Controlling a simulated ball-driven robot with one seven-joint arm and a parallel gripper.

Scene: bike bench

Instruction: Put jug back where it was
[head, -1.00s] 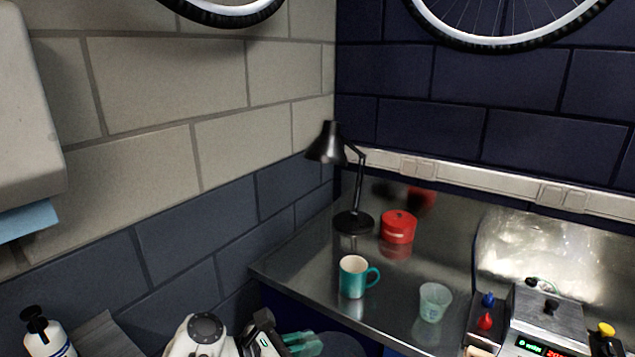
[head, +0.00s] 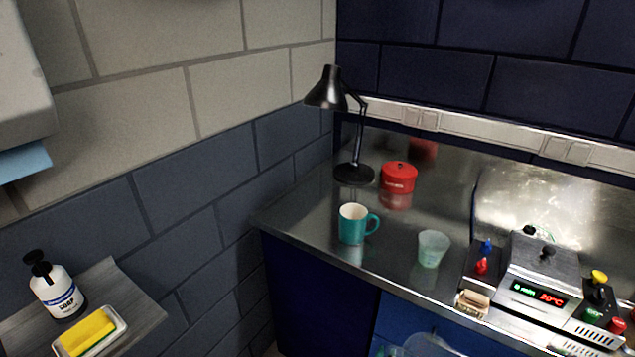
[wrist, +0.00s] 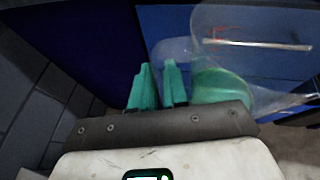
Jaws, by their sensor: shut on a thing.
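The jug (wrist: 258,62) is clear and see-through, with its body to the right of my fingers in the wrist view. A green area shows at its lower left. My gripper (wrist: 158,88) has green fingers and is shut on the jug, seemingly by the handle side, though the exact grip is hard to make out. In the head view only a clear rounded part of the jug (head: 430,345) shows at the bottom edge, in front of the blue cabinet and below the bench top. My green fingertips (head: 380,349) are just left of it, mostly cut off.
The steel bench (head: 310,222) holds a teal mug (head: 352,224), a translucent cup (head: 432,248), a red tin (head: 398,177), a black lamp (head: 354,173) and a device with a lit display (head: 538,292). A shelf at left holds a soap bottle (head: 56,290) and a yellow sponge (head: 88,333).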

